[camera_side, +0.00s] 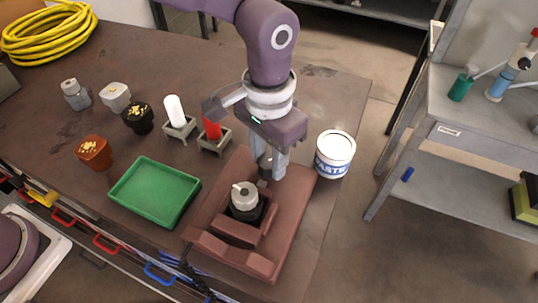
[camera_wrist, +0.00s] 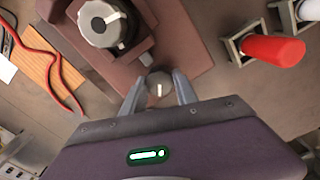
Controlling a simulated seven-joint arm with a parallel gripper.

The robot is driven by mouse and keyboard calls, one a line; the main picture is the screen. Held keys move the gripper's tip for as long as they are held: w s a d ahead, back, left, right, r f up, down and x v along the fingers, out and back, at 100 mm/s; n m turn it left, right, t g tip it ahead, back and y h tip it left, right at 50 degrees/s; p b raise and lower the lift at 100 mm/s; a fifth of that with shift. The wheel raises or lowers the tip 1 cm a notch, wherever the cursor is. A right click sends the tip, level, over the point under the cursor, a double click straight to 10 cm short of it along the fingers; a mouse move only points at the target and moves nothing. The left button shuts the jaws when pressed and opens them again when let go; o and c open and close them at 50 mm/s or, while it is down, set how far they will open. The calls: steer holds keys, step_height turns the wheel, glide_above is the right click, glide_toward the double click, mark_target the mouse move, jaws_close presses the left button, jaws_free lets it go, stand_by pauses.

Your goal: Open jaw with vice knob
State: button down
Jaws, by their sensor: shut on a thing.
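The reddish-brown vice (camera_side: 231,253) lies flat near the table's front right corner. It also shows in the wrist view (camera_wrist: 185,40). Between its jaws stands a dark body with a light grey round top (camera_side: 244,196), also seen in the wrist view (camera_wrist: 102,22). The vice knob (camera_wrist: 159,85) is a small grey cylinder with a white mark, at the vice's back end. My gripper (camera_wrist: 158,80) points down with a finger on each side of the knob and is shut on it. In the side view, my gripper (camera_side: 271,168) partly hides the knob.
A green tray (camera_side: 155,192) lies left of the vice. Red (camera_side: 212,129) and white (camera_side: 174,110) cylinders stand in small holders behind. Several small pots and jars are further left.

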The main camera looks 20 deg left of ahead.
mark_target(269, 160)
steer(key=n, duration=0.5)
steer(key=shift+r, duration=0.1)
steer(key=shift+n, duration=0.4)
stand_by(0.3)
steer(key=c, duration=0.9)
jaws_free()
steer(key=shift+c, duration=0.2)
step_height(269, 160, up, 7)
